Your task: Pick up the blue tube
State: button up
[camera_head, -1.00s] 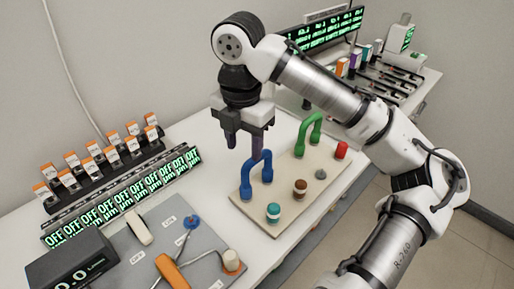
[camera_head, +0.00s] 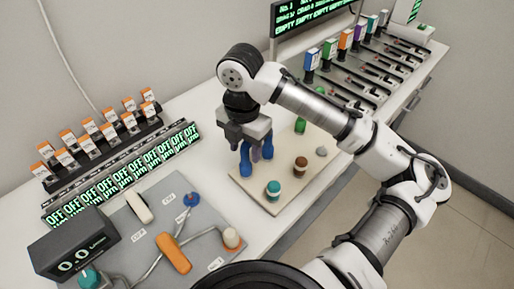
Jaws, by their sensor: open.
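On the beige board (camera_head: 280,207) stand a teal-topped vial (camera_head: 273,189), a brown-topped vial (camera_head: 300,165), a grey knob (camera_head: 321,151) and a green tube (camera_head: 300,125), partly hidden by my arm. A grey panel with an orange handle (camera_head: 173,254) lies at front left. Display racks line the back.

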aim_at(245, 156)
jog(key=shift+f, duration=1.6)
jog(key=c, duration=1)
notch_tip(245, 156, up, 20)
jog(key=shift+r, duration=0.1)
